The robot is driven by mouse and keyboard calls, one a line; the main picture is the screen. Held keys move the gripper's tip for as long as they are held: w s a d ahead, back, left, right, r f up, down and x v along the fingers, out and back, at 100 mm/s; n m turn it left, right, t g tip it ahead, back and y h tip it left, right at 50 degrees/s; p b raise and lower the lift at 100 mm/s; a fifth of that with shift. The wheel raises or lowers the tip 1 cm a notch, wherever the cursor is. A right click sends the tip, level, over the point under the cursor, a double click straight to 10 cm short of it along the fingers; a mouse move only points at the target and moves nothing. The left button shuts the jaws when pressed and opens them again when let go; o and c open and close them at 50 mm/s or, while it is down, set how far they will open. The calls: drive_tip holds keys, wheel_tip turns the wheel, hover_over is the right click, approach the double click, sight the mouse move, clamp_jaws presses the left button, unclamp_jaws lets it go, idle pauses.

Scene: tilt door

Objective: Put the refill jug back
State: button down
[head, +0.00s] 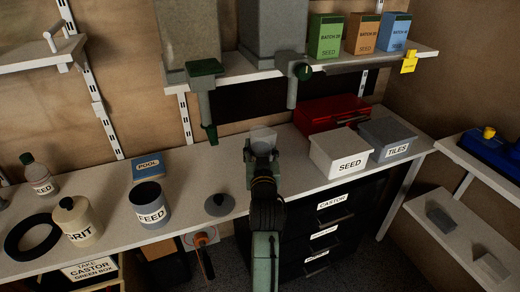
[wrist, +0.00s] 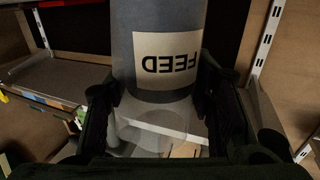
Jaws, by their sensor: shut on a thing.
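My gripper (head: 262,150) is out over the back of the bench and shut on a jug. Only the pale top of the jug (head: 263,134) shows in the head view; my gripper hides the rest. In the wrist view the jug (wrist: 165,85) sits between the two fingers (wrist: 158,112). It has a grey body, a FEED label that appears upside down, and a see-through end. The jug's far end is out of frame. I cannot tell whether it touches the bench.
A grey FEED can (head: 151,205) stands left on the bench (head: 110,195), near a grey lid-like cone (head: 219,204). Hoppers (head: 275,28) with spouts hang above. SEED (head: 340,150) and TILES (head: 393,138) boxes and a red case (head: 330,112) stand right.

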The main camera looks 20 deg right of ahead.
drive_tip(key=shift+f+b, duration=3.15)
drive_tip(key=shift+f, duration=0.8)
drive_tip(key=shift+f, duration=0.3)
drive_tip(key=c, duration=0.6)
unclamp_jaws()
drive_tip(key=shift+c, duration=0.2)
drive_tip(key=o, duration=0.3)
drive_tip(key=shift+f, duration=0.1)
drive_tip(key=v, duration=1.2)
drive_tip(key=shift+a, duration=0.1)
